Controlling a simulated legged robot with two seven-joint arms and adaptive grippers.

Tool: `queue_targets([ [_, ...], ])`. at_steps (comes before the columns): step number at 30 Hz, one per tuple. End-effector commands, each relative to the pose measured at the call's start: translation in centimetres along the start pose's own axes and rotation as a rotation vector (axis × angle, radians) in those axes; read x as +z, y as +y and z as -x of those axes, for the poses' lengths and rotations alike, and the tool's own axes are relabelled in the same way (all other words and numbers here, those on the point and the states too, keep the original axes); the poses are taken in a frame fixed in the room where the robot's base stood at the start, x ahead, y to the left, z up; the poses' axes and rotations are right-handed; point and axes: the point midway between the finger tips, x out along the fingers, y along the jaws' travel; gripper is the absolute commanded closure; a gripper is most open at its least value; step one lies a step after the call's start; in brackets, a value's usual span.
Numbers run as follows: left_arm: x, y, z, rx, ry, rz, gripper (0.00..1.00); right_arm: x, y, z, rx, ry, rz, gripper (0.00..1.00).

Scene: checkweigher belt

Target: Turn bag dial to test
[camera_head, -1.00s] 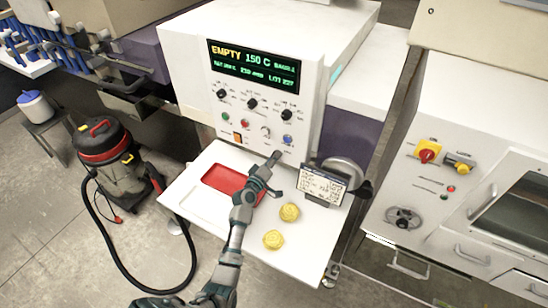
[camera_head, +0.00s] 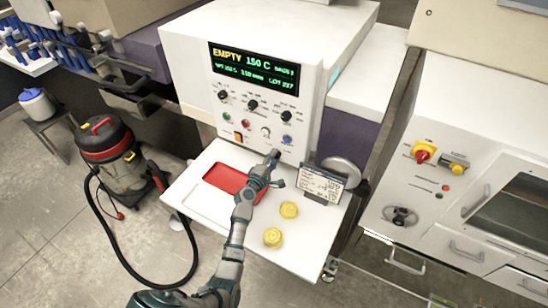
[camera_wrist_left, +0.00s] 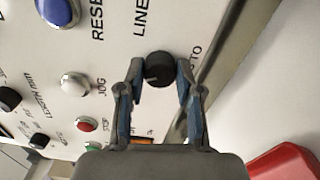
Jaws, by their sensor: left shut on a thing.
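The white machine's control panel (camera_head: 262,118) carries three black dials: a left one (camera_head: 223,95), a middle one (camera_head: 252,104) and a right one (camera_head: 286,115). Their labels are too small to read, so I cannot tell which is the bag dial. My left gripper (camera_head: 274,156) is at the panel's lower edge, below these dials. In the left wrist view, its fingers (camera_wrist_left: 160,85) are shut on a small black knob (camera_wrist_left: 158,66) beside the word LINE and a partly hidden label ending in TO. My right gripper is not in view.
A lit display (camera_head: 254,70) reads EMPTY 150 C. Coloured buttons sit below the dials, including a blue one (camera_head: 287,140). A red tray (camera_head: 222,176), yellow round pieces (camera_head: 273,237) and a text card (camera_head: 322,184) are on the white shelf (camera_head: 300,245). A vacuum cleaner (camera_head: 108,155) stands left.

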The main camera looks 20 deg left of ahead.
Motion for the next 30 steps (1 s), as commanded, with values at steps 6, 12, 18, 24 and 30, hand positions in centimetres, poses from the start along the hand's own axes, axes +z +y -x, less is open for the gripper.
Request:
queue_targets([
  [6, -0.01, -0.63, 0.12, -0.012, -0.001, 0.033, 1.00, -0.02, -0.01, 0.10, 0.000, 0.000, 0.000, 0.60],
  [12, -0.02, -0.69, 0.13, -0.012, -0.001, 0.037, 1.00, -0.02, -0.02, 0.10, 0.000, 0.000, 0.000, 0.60],
  [18, -0.01, -0.73, 0.14, -0.013, -0.001, 0.037, 0.60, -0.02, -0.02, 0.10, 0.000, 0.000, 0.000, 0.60],
  [24, -0.01, -0.47, 0.12, -0.008, -0.001, 0.035, 0.40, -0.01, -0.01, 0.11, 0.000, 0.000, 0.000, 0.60],
  [30, 0.00, -0.28, 0.25, -0.005, 0.000, 0.034, 0.40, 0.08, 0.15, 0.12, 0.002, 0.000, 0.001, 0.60],
])
